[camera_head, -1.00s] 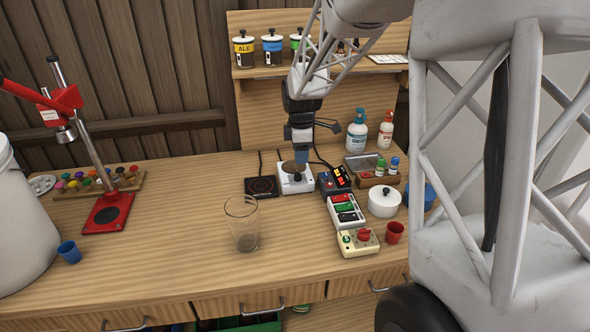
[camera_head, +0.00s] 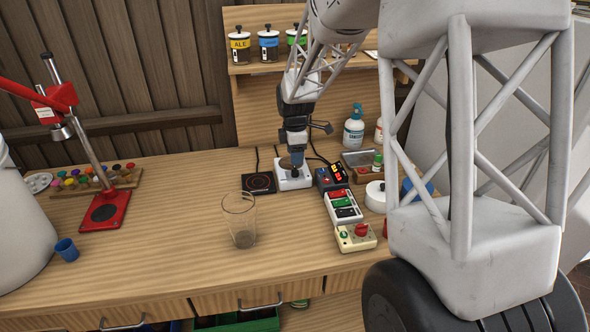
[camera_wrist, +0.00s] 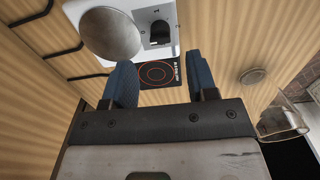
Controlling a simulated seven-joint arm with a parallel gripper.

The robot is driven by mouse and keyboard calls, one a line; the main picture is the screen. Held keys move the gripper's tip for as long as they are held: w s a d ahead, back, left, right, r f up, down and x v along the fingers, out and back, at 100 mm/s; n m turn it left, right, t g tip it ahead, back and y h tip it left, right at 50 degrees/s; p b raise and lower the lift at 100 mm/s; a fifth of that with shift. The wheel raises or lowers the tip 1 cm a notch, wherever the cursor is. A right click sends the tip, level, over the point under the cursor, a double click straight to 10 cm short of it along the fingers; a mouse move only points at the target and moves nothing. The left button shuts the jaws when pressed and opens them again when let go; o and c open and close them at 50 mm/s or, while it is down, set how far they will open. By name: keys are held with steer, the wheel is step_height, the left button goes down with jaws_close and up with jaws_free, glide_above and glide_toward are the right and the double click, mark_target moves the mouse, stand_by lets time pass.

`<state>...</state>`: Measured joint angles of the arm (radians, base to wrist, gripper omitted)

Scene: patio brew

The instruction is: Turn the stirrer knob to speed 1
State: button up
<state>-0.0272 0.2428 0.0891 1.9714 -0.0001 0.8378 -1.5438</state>
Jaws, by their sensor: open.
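The white stirrer (camera_head: 287,184) stands on the bench with a round grey plate on top; it also shows in the wrist view (camera_wrist: 176,52). Its black knob (camera_wrist: 160,33) is on the face beside the plate in the wrist view; I cannot read its speed setting. My gripper (camera_head: 297,160) points down over the stirrer and partly covers it in the head view. Its two blue fingers (camera_wrist: 161,76) are apart and empty. The knob lies ahead of the gap between them, and I see no contact.
A black hotplate (camera_head: 258,184) is left of the stirrer. A dark box with lit keys (camera_head: 331,178) is close on its right, with a white switch box (camera_head: 343,207) in front. A clear beaker (camera_head: 240,222) stands in front on open bench.

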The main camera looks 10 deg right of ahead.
mark_target(295, 168)
steer(key=shift+f, duration=3.15)
steer(key=c, duration=0.9)
